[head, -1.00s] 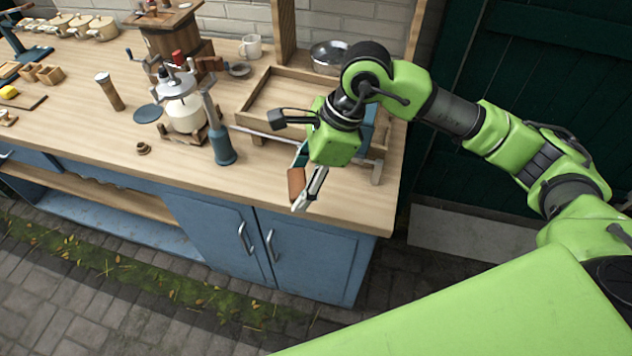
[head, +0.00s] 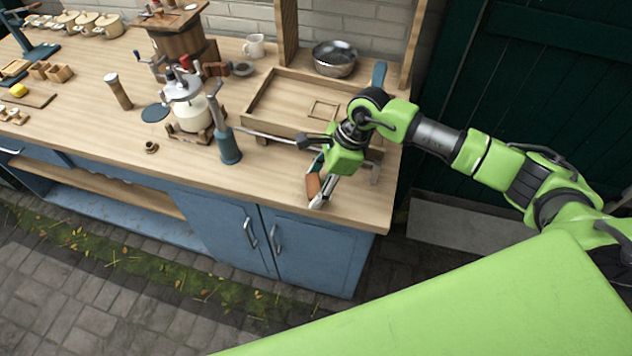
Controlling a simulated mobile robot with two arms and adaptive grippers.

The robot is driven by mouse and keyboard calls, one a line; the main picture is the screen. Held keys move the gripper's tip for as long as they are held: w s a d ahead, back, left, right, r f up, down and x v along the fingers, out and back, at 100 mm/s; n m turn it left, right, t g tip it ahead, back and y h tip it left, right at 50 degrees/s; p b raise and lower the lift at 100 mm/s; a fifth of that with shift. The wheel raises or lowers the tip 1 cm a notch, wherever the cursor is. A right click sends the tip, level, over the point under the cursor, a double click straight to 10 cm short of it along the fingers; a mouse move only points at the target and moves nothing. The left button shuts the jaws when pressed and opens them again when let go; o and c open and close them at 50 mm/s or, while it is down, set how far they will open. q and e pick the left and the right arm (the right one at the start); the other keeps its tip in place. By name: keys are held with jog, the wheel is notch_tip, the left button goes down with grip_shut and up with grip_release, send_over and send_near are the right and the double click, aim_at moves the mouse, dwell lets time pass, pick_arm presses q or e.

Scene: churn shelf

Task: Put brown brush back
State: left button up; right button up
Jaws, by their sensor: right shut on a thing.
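My right gripper (head: 320,189) is low over the right front part of the wooden bench top (head: 260,184). It is shut on a small brown piece that looks like the brown brush (head: 312,187). Most of the brush is hidden by the gripper, and I cannot tell whether it touches the bench. A shallow wooden tray (head: 262,96) on short legs stands just behind the gripper, with a small square outline on its floor. My left gripper is not in view.
A metal bowl (head: 335,58) sits behind the tray. A blue item (head: 379,75) shows partly behind my right arm. The front right bench edge is close.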

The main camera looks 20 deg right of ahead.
jog(key=shift+f, duration=0.15)
jog(key=o, duration=1.2)
jog(key=shift+c, duration=0.2)
jog(key=shift+r, duration=0.2)
jog(key=b+v, duration=0.3)
jog(key=v, duration=0.9)
jog(key=shift+b, duration=0.4)
